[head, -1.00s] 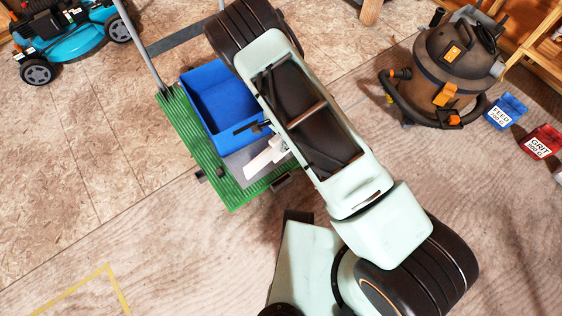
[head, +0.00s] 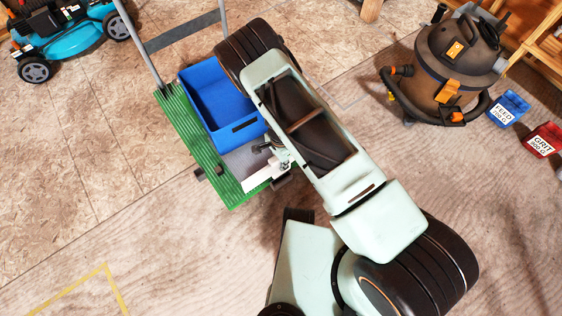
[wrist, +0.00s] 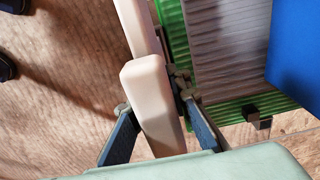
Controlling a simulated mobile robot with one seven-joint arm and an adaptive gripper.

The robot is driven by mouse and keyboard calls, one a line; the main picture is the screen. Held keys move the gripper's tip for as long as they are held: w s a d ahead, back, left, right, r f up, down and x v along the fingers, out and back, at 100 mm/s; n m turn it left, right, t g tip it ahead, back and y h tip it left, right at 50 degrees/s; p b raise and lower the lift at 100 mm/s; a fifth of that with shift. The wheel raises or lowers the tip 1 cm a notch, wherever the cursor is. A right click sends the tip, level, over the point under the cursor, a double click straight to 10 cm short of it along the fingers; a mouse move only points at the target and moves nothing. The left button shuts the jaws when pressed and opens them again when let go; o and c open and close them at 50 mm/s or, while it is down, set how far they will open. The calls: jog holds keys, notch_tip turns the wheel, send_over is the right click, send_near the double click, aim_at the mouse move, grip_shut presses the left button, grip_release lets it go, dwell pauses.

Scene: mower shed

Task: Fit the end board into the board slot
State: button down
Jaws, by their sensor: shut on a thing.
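The end board (head: 262,178) is a pale, whitish board along the near edge of the green cart deck (head: 192,142). My gripper (head: 281,156) is shut on it at its right part. In the wrist view my gripper's two blue-grey fingers (wrist: 160,130) stand on either side of a pale upright part of the end board (wrist: 152,90). More of the board runs away behind that part. Dark brackets (head: 281,182) show at the cart's near edge. The board slot itself is hidden, and I cannot tell whether the board touches it.
A blue crate (head: 197,85) and a grey sheet (head: 240,158) lie on the deck close behind the board. The cart's metal handle (head: 144,48) rises at the back. A vacuum (head: 448,60), a blue box (head: 508,107) and a red box (head: 543,139) stand right.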

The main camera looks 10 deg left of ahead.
aim_at(281, 174)
jog(key=shift+f+b, duration=1.6)
jog(key=shift+f, duration=1.05)
jog(key=shift+f+b, duration=2.15)
jog(key=shift+f, duration=0.05)
jog(key=c, duration=1.7)
grip_release()
jog(key=shift+r, duration=0.1)
notch_tip(281, 174, up, 12)
jog(key=shift+f, duration=0.1)
